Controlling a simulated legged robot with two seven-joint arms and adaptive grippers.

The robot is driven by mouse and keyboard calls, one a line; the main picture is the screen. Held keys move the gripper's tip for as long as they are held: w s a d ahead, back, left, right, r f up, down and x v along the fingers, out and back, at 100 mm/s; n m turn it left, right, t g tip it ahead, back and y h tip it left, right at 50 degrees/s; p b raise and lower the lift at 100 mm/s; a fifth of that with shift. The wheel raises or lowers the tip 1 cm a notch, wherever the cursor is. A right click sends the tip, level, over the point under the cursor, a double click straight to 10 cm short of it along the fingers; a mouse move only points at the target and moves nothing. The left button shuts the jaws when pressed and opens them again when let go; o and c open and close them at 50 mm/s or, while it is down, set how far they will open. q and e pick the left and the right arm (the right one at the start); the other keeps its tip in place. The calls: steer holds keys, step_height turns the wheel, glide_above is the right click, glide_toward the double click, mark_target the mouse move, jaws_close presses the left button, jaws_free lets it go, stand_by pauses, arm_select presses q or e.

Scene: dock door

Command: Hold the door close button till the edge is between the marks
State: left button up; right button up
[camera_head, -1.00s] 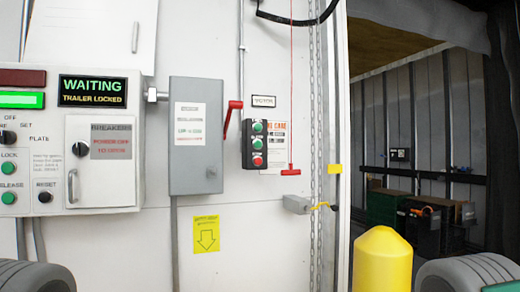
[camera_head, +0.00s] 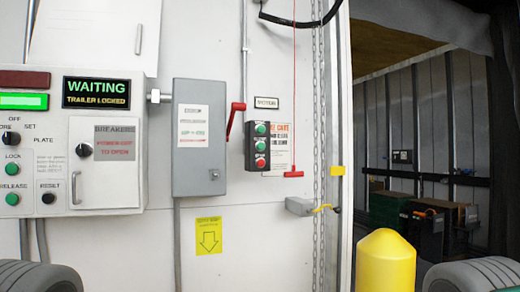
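A black push-button station (camera_head: 257,146) is on the white wall left of the doorway. It has a green top button (camera_head: 260,129), a green middle button (camera_head: 260,146) and a red bottom button (camera_head: 260,162). Their labels are too small to read, so I cannot tell which one closes the door. A yellow mark (camera_head: 337,170) is on the door frame. The doorway looks open onto a trailer interior. I cannot make out the door's lower edge or a second mark. Neither of my grippers is in view.
A grey switch box (camera_head: 199,140) with a red lever (camera_head: 235,119) is left of the buttons. A control panel (camera_head: 106,205) reads WAITING, TRAILER LOCKED. A red pull handle (camera_head: 293,174), chain (camera_head: 320,110), grey sensor box (camera_head: 299,205) and yellow bollard (camera_head: 385,262) stand nearer the doorway.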

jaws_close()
